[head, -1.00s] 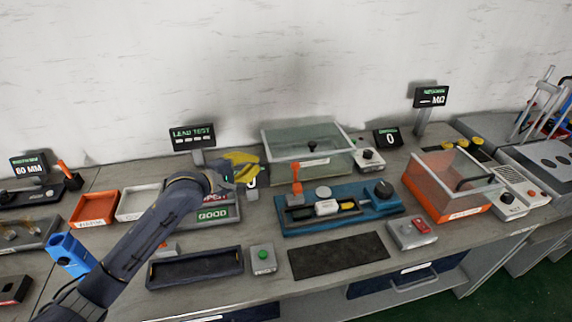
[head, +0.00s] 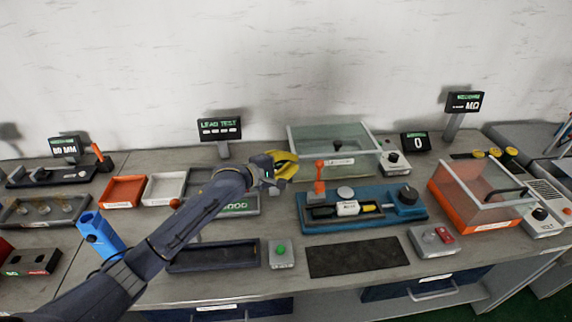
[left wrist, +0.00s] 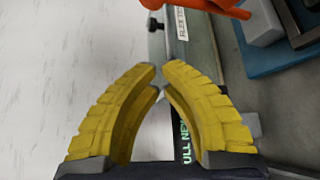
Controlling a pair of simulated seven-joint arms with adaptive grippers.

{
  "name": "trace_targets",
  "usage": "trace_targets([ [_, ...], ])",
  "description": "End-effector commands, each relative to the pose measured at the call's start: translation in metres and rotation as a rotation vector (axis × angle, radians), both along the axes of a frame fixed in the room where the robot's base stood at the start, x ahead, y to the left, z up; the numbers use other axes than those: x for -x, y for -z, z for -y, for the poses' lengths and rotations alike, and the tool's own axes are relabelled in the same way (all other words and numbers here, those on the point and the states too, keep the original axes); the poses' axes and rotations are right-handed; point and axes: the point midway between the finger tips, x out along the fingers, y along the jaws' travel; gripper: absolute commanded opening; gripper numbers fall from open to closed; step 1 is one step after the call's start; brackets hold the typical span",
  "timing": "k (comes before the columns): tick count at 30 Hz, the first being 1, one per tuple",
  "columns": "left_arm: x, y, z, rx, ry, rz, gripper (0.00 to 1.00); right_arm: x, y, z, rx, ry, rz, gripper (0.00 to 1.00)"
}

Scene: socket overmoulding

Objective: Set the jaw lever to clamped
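The orange jaw lever (head: 319,176) stands upright at the left end of the blue fixture (head: 375,222) in the head view. A white block (head: 347,208) lies in the fixture's channel, to the right of the lever's base. My left gripper (head: 294,168) has yellow fingers and hangs just left of the lever, apart from it. In the left wrist view its fingertips (left wrist: 161,69) nearly meet, with nothing between them. An orange part (left wrist: 205,8), apparently the lever, shows beyond the tips at the top edge there. My right gripper is not in view.
A clear-lidded box (head: 335,150) stands behind the lever. A green-button box (head: 281,254) and a dark mat (head: 357,257) lie in front of the fixture. An orange bin with a clear cover (head: 480,200) stands to the right. My left forearm crosses above the left trays.

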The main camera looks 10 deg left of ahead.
Motion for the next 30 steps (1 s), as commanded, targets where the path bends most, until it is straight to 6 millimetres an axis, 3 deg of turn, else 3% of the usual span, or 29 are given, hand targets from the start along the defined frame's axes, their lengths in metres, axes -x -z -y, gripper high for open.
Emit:
trace_targets([
  [12, -0.040, 0.012, 0.036, -0.001, 0.000, 0.001, 0.00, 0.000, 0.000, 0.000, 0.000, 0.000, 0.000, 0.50],
  [21, -0.016, 0.001, 0.050, 0.000, 0.003, 0.001, 0.00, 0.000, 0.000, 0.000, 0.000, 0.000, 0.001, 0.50],
  [30, -0.008, -0.002, 0.054, 0.000, 0.000, 0.000, 0.00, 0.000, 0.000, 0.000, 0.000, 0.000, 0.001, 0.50],
])
